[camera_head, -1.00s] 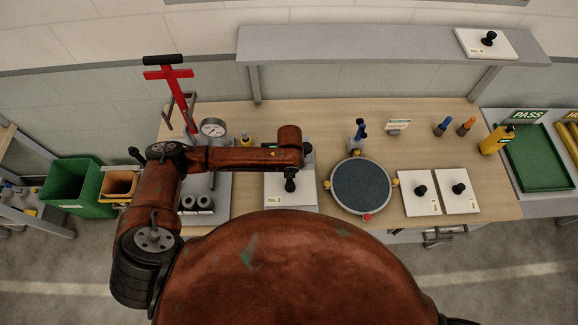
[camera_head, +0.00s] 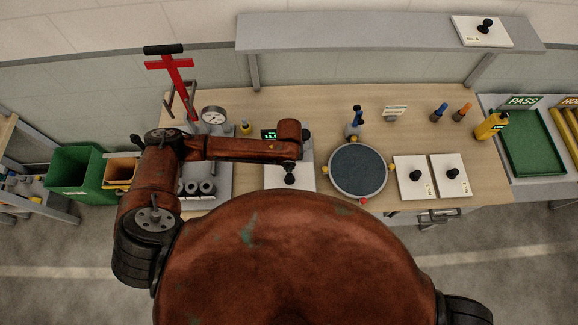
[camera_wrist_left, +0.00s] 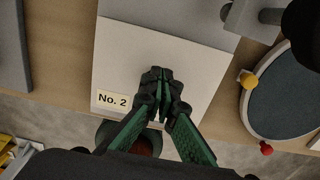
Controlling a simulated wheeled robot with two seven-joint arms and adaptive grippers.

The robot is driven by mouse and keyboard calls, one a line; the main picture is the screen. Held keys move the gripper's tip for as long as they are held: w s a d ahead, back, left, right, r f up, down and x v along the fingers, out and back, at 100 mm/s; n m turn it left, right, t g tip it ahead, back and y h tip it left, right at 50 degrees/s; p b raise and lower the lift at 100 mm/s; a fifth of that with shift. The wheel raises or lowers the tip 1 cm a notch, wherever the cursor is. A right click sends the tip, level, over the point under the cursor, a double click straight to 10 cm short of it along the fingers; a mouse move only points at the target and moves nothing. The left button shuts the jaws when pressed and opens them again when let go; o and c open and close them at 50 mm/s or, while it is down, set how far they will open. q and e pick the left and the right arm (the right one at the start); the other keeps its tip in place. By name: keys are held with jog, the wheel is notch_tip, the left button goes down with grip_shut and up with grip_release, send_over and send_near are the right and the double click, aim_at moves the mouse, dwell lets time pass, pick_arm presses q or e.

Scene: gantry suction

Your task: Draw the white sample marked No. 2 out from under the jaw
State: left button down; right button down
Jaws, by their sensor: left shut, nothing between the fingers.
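The white sample No. 2 (camera_head: 273,178) lies flat on the bench, under the end of my left arm. Its near edge, where the label was, is now behind my body in the head view. The left wrist view shows its pale surface (camera_wrist_left: 115,65) with the "No. 2" label at lower left. My left gripper (camera_head: 290,179) points down over the sample; in the wrist view its fingertips (camera_wrist_left: 161,78) are closed together and empty. Whether they touch the surface I cannot tell. The jaw is mostly hidden behind my arm; a green display (camera_head: 269,134) shows there.
A round dark turntable (camera_head: 358,170) stands just right of the sample. Two white samples with black knobs (camera_head: 411,187) (camera_head: 457,186) lie further right. A gauge (camera_head: 213,115) and a red-handled press (camera_head: 174,75) stand left. A shelf (camera_head: 360,33) runs above the back.

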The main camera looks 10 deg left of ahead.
pick_arm(q)
notch_tip(320, 180, up, 8)
jog(key=p, duration=0.6)
jog(key=shift+r, duration=0.1)
